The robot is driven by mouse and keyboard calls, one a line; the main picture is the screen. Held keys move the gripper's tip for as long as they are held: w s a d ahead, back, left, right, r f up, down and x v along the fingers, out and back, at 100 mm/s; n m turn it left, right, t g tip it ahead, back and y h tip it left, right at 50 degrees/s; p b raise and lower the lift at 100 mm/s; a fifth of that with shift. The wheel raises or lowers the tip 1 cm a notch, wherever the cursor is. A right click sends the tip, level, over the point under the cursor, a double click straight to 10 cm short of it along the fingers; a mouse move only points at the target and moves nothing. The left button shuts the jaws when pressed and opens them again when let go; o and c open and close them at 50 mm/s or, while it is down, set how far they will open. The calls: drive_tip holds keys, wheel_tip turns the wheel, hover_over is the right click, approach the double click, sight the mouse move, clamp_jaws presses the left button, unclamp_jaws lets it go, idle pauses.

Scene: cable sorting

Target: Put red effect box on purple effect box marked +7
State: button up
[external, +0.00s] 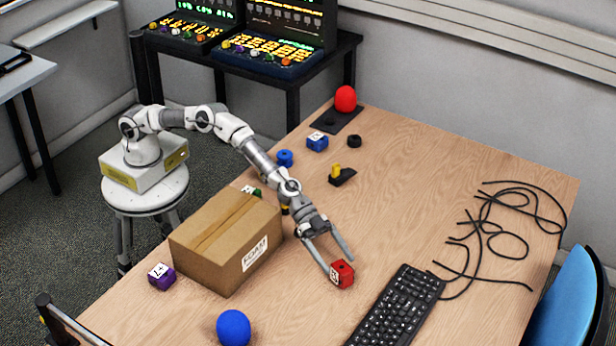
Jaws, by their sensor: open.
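The red effect box (342,273) sits on the wooden table, left of the keyboard, with a white label on its faces. My gripper (342,267) is open, its two fingers spread and pointing down at the red box. One fingertip is beside the box's left side; whether it touches cannot be told. The other finger ends behind the box, towards the right. The purple effect box (161,277) marked +7 sits at the table's left edge, left of the cardboard box. Its top is bare.
A large cardboard box (226,241) stands between my gripper and the purple box. A blue ball (233,327) lies at the front. A black keyboard (397,308) and loose black cables (492,235) lie to the right. A blue box (317,142) and a red ball (345,98) are farther back.

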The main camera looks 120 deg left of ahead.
drive_tip(key=shift+p+x, duration=0.3)
drive_tip(key=shift+x, duration=0.5)
drive_tip(key=shift+d, duration=0.1)
drive_tip(key=shift+r, duration=0.1)
clamp_jaws()
